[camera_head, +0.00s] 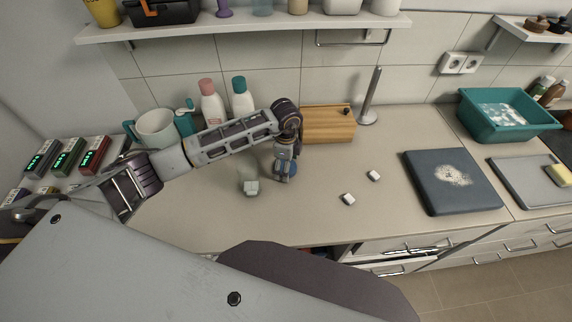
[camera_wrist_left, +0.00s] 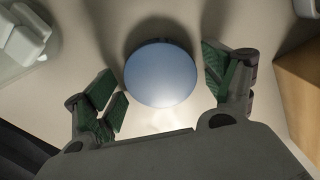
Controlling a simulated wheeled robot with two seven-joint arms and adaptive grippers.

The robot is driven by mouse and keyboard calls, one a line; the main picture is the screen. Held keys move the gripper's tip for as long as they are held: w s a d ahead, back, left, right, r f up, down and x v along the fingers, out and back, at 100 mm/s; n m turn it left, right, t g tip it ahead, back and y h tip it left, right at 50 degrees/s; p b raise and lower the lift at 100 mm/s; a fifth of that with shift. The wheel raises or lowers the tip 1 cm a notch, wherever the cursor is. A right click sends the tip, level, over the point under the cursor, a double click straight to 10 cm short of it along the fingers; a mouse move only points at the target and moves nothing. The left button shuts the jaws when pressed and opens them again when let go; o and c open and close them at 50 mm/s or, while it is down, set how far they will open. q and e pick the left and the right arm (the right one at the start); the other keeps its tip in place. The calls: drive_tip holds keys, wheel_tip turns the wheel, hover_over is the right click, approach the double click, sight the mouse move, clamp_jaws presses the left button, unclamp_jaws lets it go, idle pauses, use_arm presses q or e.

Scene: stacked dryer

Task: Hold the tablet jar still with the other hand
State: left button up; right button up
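A clear jar with white tablets (camera_head: 250,186) stands on the counter left of my left gripper. Part of it shows at the top left of the left wrist view (camera_wrist_left: 22,38). A round blue disc, apparently a lid (camera_wrist_left: 160,75), lies between the spread fingers of my left gripper (camera_wrist_left: 166,92), with a gap on both sides. In the head view this blue disc (camera_head: 292,168) is partly hidden behind the gripper (camera_head: 284,178). I cannot tell whether it sits on something. My right gripper is not in view.
Two white tablets (camera_head: 348,199) (camera_head: 373,175) lie on the counter to the right. A wooden box (camera_head: 328,125) stands behind the gripper, with a metal stand (camera_head: 370,100) beside it. Bottles (camera_head: 211,104) and a mug (camera_head: 157,129) are at the back left. The front counter is clear.

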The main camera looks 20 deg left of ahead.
use_arm(q)
drive_tip(key=shift+r, duration=0.1)
idle(0.3)
drive_tip(key=shift+r, duration=0.15)
wheel_tip(320, 180, up, 12)
drive_tip(key=b, duration=0.2)
idle(0.4)
idle(0.7)
